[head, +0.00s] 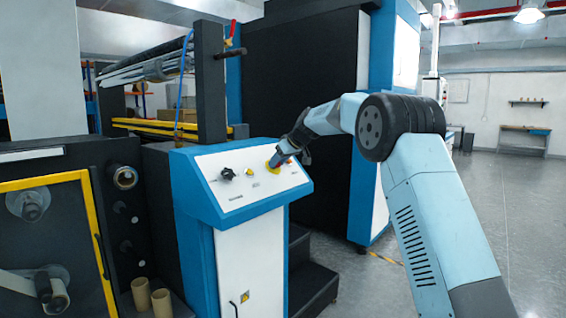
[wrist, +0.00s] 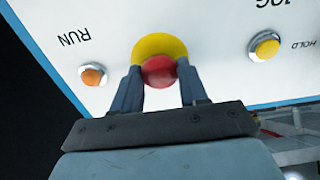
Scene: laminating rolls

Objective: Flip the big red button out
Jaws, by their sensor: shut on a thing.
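The big red button (wrist: 159,71) sits on a round yellow base (wrist: 160,46) on the white face of the control panel, seen in the wrist view. My gripper (wrist: 160,84) has one finger on each side of the red button and is shut on it. In the head view my gripper (head: 279,159) is at the right part of the sloped panel (head: 232,191), over the yellow base (head: 273,163). The red button is hidden there by the gripper.
An orange button (wrist: 92,76) marked RUN and a yellow button (wrist: 265,47) near HOLD flank the red button. A black knob (head: 227,174) is on the panel's left part. Black steps (head: 312,284) stand right of the blue console. Open floor (head: 500,205) lies at the right.

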